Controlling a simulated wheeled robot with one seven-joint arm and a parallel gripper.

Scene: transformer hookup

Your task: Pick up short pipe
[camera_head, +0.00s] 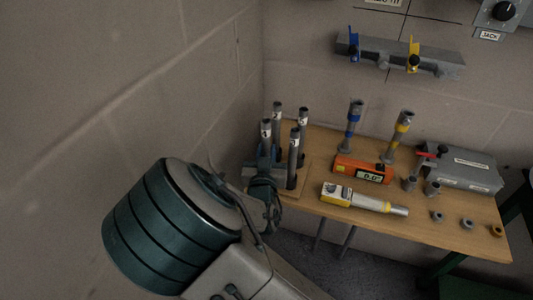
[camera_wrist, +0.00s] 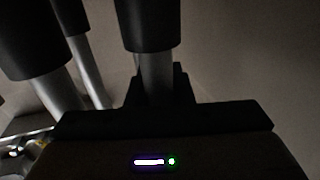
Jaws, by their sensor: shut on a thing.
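The labels are too small to read, so I cannot tell which pipe is the short one. My gripper (camera_head: 264,168) is low among them and shut on the front-left pipe (camera_head: 266,132). In the wrist view this pipe (camera_wrist: 157,72) is upright between my jaws (camera_wrist: 158,92), its dark sleeve above them. Two other pipes, a near one (camera_wrist: 62,92) and a farther one (camera_wrist: 88,65), show to its left. The held pipe's lower end is hidden by my arm.
Walls stand close at left and behind. A valve bar (camera_head: 400,52) is on the back wall.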

